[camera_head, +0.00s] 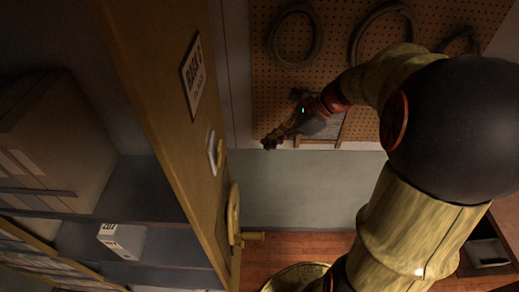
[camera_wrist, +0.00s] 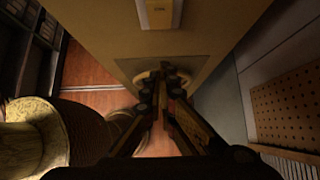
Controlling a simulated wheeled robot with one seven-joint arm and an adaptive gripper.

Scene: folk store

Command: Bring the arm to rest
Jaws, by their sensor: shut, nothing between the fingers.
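My gripper (camera_head: 271,142) is at the end of my raised arm, in front of the pegboard wall in the head view. In the wrist view my gripper (camera_wrist: 171,78) points toward the edge of a yellow-brown door or panel, with its fingertips together and nothing between them. A pale round handle (camera_wrist: 148,77) shows behind the fingertips, partly hidden by them. I cannot tell whether the fingers touch it.
The yellow-brown door (camera_head: 150,90) stands at the left with a sign (camera_head: 193,75) and a handle (camera_head: 234,215). Behind it are shelves with a large box (camera_head: 55,140) and a small white box (camera_head: 122,240). A pegboard (camera_head: 345,45) holds coiled hoops.

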